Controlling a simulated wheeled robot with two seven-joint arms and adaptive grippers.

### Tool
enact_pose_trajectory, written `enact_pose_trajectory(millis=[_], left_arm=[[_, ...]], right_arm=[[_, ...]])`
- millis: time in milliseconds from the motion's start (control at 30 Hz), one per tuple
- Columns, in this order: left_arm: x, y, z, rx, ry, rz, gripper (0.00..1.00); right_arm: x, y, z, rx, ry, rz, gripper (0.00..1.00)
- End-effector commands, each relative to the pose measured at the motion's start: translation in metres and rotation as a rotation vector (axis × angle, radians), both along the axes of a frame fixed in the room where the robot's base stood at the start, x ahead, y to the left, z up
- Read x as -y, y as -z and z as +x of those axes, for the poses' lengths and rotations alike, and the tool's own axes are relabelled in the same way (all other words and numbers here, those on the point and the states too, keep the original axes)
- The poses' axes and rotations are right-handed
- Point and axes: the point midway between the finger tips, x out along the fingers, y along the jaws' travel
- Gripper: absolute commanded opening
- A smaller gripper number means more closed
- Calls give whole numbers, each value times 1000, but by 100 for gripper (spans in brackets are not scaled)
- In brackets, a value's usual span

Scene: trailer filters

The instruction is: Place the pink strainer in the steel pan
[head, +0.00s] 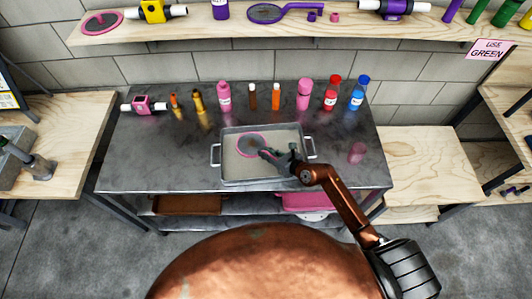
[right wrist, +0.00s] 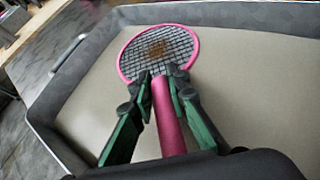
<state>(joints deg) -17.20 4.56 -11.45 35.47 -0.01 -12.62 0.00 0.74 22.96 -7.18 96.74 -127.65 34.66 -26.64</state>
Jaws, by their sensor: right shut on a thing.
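The pink strainer (head: 251,146) has a round pink rim with a grey mesh; a brownish patch shows on the mesh in the right wrist view (right wrist: 160,48). The steel pan (head: 228,175) is a rectangular tray with side handles on the dark metal table. My right gripper (head: 268,154) is over the pan, shut on the strainer's pink handle. In the right wrist view, its green-and-black fingers (right wrist: 158,85) flank the handle near the rim. The strainer lies within the pan's outline; I cannot tell whether it touches the pan's floor. My left gripper is not in view.
Several bottles, such as a pink one (head: 224,95) and a blue-capped one (head: 358,92), line the table's back. A shelf (head: 200,22) above holds a purple strainer (head: 268,13). The table's left front is clear.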

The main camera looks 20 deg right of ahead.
Motion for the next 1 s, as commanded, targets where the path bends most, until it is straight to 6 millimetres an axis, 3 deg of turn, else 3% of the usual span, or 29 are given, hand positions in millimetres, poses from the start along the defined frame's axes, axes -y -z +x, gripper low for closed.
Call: enact_pose_trajectory(millis=[67,100,333,700,1000], left_arm=[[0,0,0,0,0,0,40],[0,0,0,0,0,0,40],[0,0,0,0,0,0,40],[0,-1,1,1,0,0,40],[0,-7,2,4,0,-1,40]], right_arm=[[0,0,0,0,0,0,0],[0,1,0,0,0,0,16],[0,0,0,0,0,0,32],[3,-3,-4,0,0,-2,33],[25,-27,-47,-1,1,-3,33]])
